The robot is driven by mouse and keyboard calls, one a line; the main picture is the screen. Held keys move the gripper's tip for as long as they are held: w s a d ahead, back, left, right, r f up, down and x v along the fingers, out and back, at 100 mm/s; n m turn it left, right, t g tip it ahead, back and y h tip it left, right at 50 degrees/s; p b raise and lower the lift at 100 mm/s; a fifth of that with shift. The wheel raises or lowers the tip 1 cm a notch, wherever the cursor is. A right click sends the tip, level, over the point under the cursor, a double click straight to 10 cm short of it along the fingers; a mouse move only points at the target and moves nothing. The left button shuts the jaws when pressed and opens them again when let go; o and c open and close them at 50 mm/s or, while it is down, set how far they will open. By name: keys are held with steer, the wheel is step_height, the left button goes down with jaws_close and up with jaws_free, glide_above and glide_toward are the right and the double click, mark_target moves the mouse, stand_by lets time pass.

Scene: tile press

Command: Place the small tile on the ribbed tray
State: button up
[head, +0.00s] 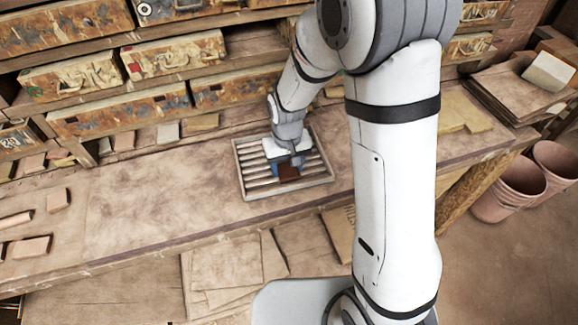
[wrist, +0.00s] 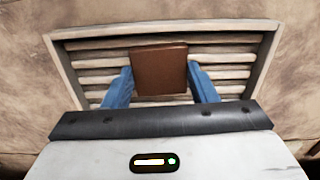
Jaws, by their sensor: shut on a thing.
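The small tile (wrist: 160,70) is reddish brown and roughly square. My gripper (wrist: 160,88) is shut on it, with one blue finger at each side. In the head view the tile (head: 288,172) shows as a dark brown patch below my gripper (head: 288,165), over the ribbed tray. The ribbed tray (head: 241,185) is a pale wooden frame with slats, lying on the bench. In the wrist view the tray (wrist: 268,55) spreads behind the tile. I cannot tell whether the tile touches the slats.
The wooden bench (head: 150,205) is clear to the left of the tray. Drawers (head: 175,55) rise behind it. Several loose tiles (head: 30,247) lie at the far left. Two pink buckets (head: 508,190) stand on the floor at the right.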

mark_target(287, 170)
steer(key=shift+f, duration=0.65)
steer(key=shift+f, duration=0.25)
steer(key=o, duration=1)
steer(key=shift+r, duration=0.1)
step_height(287, 170, up, 12)
steer(key=f, duration=0.1)
steer(key=s+d+r+m+t, duration=0.3)
steer(key=s+d+r, duration=0.7)
steer(key=s+d, duration=0.3)
steer(key=shift+s+d+b, duration=0.35)
steer(key=shift+s+b, duration=0.1)
steer(key=shift+s, duration=0.75)
